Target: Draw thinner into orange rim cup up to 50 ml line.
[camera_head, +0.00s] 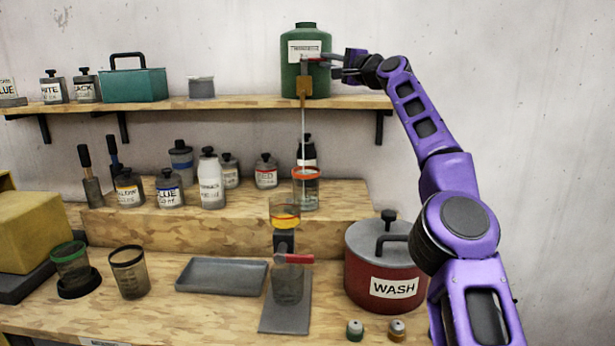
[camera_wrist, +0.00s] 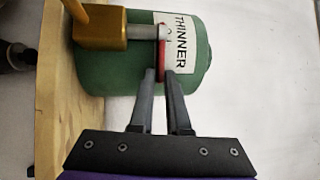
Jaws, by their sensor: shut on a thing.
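The green thinner container (camera_head: 296,77) stands on the upper shelf; its label shows in the wrist view (camera_wrist: 183,45). A brass tap (camera_head: 304,88) on its front has a red lever (camera_wrist: 162,55). My gripper (camera_wrist: 159,73) is shut on the end of this lever. A thin pale line, seemingly a stream of liquid (camera_head: 304,135), runs straight down from the tap. It reaches into the clear cup with the orange rim (camera_head: 306,174) on the raised wooden step. Its level against the 50 ml line is too small to read.
A clear vessel with amber liquid (camera_head: 285,217) sits above another cup (camera_head: 288,288) on a grey plate. A red WASH pot (camera_head: 383,272) stands right. Labelled bottles (camera_head: 211,180) line the step; a green-rimmed cup (camera_head: 70,262) and grey tray (camera_head: 222,276) are in front.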

